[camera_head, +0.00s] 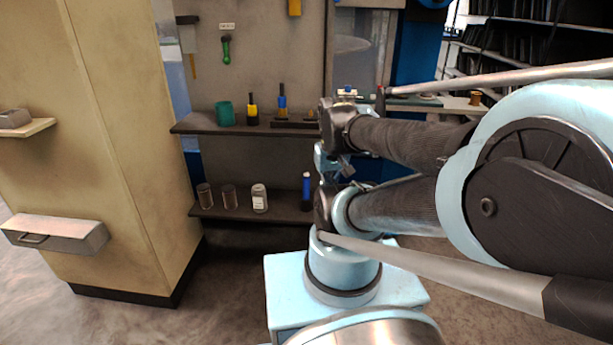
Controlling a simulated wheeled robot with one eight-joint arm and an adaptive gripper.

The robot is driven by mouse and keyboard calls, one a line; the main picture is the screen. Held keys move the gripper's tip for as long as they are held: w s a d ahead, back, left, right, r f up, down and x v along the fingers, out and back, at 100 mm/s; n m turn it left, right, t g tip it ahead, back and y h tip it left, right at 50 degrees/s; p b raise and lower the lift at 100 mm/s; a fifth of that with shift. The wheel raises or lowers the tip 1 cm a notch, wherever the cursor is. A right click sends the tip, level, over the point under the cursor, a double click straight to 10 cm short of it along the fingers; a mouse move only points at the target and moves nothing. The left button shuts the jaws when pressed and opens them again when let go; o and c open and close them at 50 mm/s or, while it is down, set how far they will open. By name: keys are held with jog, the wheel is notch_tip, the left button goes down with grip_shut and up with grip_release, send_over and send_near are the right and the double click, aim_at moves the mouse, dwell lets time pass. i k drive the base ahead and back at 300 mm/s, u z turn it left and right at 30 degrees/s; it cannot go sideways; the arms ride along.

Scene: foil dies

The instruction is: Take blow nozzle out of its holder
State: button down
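I cannot tell for certain which thing is the blow nozzle. On the upper shelf (200,123), a small upright tool with a black top and yellow body (252,110) stands beside a blue, yellow and black upright tool (282,103). The second one stands at a dark low block (293,124) that may be a holder. A green-handled tool (226,50) hangs on the wall panel under a small label. My own arm fills the right side and hides part of the shelves. I cannot make out my gripper's fingers.
A teal cup (225,113) stands on the upper shelf. A beige cabinet (110,130) stands at left. Dark floor (225,285) shows clear between them and my base.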

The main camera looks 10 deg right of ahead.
aim_at(305, 181)
jog(key=u, duration=0.05)
jog(key=k, duration=1.15)
jog(key=u, duration=0.7)
jog(key=i, duration=1.25)
jog(key=z, duration=0.65)
jog(key=i, duration=0.85)
jog(key=u, duration=0.2)
